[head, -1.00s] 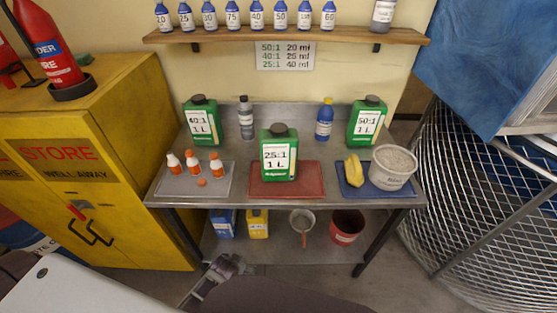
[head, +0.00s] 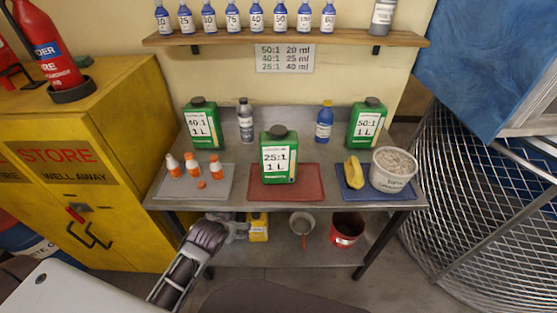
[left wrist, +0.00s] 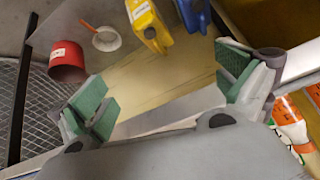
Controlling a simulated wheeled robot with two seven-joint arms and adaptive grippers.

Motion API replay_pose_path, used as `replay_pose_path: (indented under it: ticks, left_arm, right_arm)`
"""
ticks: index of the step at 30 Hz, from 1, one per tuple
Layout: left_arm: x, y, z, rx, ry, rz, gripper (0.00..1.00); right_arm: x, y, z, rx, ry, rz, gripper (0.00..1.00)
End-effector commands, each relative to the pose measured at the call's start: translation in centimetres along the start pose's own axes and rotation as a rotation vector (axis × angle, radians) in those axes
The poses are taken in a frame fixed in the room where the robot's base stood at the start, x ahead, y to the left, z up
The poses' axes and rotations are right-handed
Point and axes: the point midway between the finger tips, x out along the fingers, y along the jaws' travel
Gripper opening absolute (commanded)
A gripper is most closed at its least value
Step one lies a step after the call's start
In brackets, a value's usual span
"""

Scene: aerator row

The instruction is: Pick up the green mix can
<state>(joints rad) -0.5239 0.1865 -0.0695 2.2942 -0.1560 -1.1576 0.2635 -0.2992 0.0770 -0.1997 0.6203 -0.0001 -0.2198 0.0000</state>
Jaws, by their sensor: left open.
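Three green cans stand on the metal bench in the head view: one marked 40:1 (head: 203,124) at back left, one marked 25:1 (head: 279,156) on the red mat at the front middle, and one marked 50:1 (head: 366,124) at back right. All are upright. My left gripper (head: 238,229) is below the bench's front edge, left of the middle, apart from every green can. In the left wrist view my left gripper (left wrist: 165,85) is open with nothing between its green-padded fingers. No green can shows there. My right gripper is not in view.
White-and-orange bottles (head: 191,165) stand on the grey mat; a yellow sponge (head: 353,173) and a white tub (head: 392,169) are on the blue mat. A yellow cabinet (head: 110,130) is at left.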

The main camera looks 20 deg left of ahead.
Motion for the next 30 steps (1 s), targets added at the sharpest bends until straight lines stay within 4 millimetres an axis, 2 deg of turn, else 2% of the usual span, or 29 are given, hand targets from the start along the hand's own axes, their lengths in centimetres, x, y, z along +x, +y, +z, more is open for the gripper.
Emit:
replay_pose_path:
  ticks: [8,10,23,30]
  left_arm:
    - [-2.8,-0.8,-2.1,-0.023,0.041,-0.015,1.00]
    - [-3.5,-1.4,-3.3,-0.040,0.078,-0.028,1.00]
    - [-3.5,-4.5,-8.7,-0.123,0.306,-0.082,1.00]
    - [-4.2,-6.7,-13.6,-0.169,0.524,-0.087,1.00]
  right_arm:
    - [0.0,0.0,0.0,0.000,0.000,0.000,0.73]
    - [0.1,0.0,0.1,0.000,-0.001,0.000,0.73]
    - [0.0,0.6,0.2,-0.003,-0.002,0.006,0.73]
    - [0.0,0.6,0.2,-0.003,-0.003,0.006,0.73]
